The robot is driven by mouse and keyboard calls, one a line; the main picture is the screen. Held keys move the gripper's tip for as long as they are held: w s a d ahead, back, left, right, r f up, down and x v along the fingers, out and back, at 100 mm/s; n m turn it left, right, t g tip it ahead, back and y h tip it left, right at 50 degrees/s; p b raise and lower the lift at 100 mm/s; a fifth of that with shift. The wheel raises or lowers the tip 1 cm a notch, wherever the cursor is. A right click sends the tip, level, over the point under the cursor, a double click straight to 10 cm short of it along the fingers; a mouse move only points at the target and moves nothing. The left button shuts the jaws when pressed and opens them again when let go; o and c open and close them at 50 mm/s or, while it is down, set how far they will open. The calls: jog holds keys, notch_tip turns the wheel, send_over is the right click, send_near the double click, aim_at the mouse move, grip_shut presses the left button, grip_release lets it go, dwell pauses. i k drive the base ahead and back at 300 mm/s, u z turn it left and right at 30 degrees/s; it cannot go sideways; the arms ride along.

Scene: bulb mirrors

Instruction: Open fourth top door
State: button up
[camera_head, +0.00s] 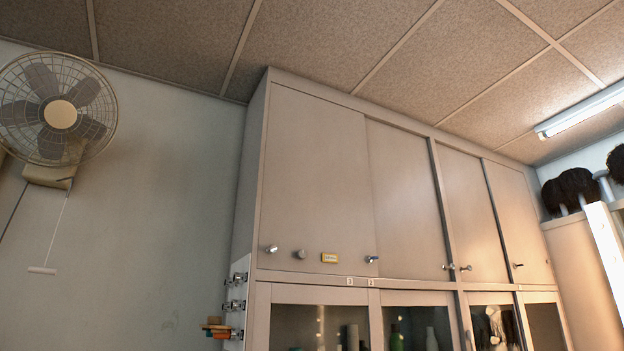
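A tall pale cabinet has a row of top doors, all looking shut. Counted from the left, the first door (315,180) is the widest in view, then come the second door (403,200) and the third door (470,205). The fourth top door (522,222) is at the far right and lies flush with the cabinet front. A small dark handle (518,265) sits near its lower left edge. My gripper is not in view, so its place relative to the door cannot be told.
Lower glass doors (405,298) show bottles behind them. Metal fittings (237,292) stick out from the cabinet's left side. A wall fan (58,110) hangs at left. At right are a ceiling lamp (582,108) and dark wigs or brushes (570,190).

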aim_at(317, 195)
jog(key=k, duration=0.5)
jog(key=u, duration=1.35)
jog(key=i, duration=1.45)
jog(key=z, duration=1.55)
